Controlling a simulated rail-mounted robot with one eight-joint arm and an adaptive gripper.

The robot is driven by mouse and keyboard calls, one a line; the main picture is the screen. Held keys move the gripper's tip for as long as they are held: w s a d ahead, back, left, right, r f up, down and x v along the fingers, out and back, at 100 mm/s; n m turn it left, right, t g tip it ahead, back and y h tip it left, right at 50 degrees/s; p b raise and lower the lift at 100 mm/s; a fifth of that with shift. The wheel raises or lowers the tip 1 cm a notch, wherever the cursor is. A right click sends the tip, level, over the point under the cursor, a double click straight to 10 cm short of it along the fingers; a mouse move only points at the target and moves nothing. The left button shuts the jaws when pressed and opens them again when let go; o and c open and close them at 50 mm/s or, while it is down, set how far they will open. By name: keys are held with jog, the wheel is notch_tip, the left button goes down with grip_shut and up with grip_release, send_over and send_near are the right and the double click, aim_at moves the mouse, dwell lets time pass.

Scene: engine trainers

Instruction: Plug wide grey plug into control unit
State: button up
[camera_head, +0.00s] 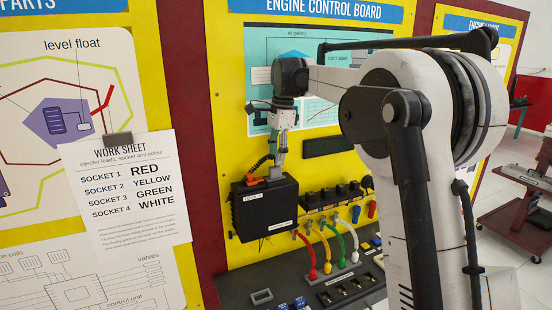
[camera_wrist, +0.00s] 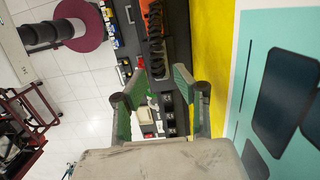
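The control unit (camera_head: 265,212) is a black box with white labels on the yellow board in the head view. An orange connector (camera_head: 252,180) with a dark ribbed cable sits at its top left. My gripper (camera_head: 276,174) points down, its tips overlapping the box's upper edge in the picture; contact cannot be told. In the wrist view my gripper (camera_wrist: 160,70) has its two green fingers apart with nothing seen gripped. I cannot identify the wide grey plug for sure. A small grey rectangular piece (camera_head: 262,297) lies on the console, and a pale block (camera_wrist: 145,115) shows between the fingers.
Red, yellow, green and white leads (camera_head: 341,247) hang right of the control unit, below a row of black coils (camera_head: 335,194). The dark console (camera_head: 235,288) juts out below. A paper work sheet (camera_head: 125,190) is clipped at left.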

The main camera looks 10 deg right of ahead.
jog(key=shift+r, duration=0.3)
jog(key=shift+r+p, duration=0.7)
jog(key=shift+r, duration=0.4)
jog(key=shift+o, duration=0.5)
jog(key=o, duration=0.5)
jog(key=r, duration=0.4)
jog(key=d+r, duration=0.1)
jog(key=r, duration=0.6)
jog(key=shift+w+d+r, duration=0.1)
jog(key=shift+d+r, duration=0.15)
jog(key=shift+r, duration=0.15)
